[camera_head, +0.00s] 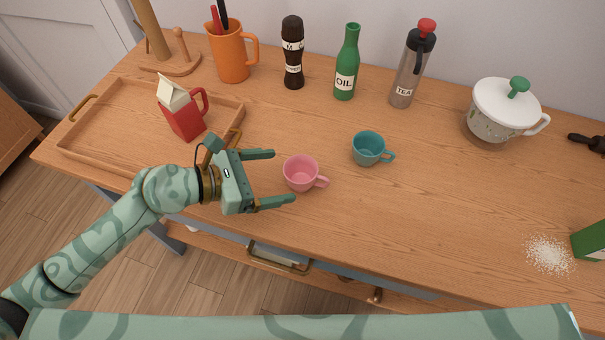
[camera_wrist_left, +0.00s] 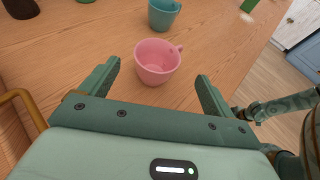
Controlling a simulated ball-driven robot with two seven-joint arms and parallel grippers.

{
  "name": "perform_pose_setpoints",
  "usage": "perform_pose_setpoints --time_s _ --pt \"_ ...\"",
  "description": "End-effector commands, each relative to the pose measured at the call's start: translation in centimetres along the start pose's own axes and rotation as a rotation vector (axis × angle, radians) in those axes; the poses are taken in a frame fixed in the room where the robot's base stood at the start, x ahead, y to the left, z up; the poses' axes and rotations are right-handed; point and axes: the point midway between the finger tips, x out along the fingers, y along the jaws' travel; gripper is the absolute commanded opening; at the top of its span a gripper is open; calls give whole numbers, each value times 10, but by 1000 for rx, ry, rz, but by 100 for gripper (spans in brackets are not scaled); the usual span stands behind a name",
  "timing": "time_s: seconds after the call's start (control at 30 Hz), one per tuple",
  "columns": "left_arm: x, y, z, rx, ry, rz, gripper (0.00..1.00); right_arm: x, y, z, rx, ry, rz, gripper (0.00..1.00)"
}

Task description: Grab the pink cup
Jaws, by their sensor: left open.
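The pink cup (camera_head: 301,173) stands upright on the wooden table, its handle pointing right in the head view. My left gripper (camera_head: 284,178) is open and empty, just left of the cup, with its fingers pointing toward it. In the left wrist view the pink cup (camera_wrist_left: 157,62) sits ahead of and between the open fingers of my left gripper (camera_wrist_left: 158,82). A gap seems to remain between the cup and the fingers.
A teal cup (camera_head: 368,149) stands right of the pink cup. A wooden tray (camera_head: 85,147) with a red-and-white carton-shaped jug (camera_head: 184,112) lies left. An orange mug (camera_head: 231,55), pepper mill (camera_head: 293,55), green oil bottle (camera_head: 346,65) and tea flask (camera_head: 410,70) stand behind.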

Motion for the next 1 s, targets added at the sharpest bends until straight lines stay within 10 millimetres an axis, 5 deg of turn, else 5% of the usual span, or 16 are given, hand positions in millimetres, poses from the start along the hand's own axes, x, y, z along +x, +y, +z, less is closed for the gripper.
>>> perform_pose_setpoints --time_s 0.4,0.67,0.83,1.0 --pt "53 4 0 0 0 0 89 9 3 -6 2 10 4 91" --pt "56 4 1 0 1 1 89 9 4 -4 1 6 4 91" --pt "56 4 1 0 1 1 44 9 4 -4 1 4 5 91" --pt "56 4 1 1 0 1 39 9 5 -3 1 2 6 91"
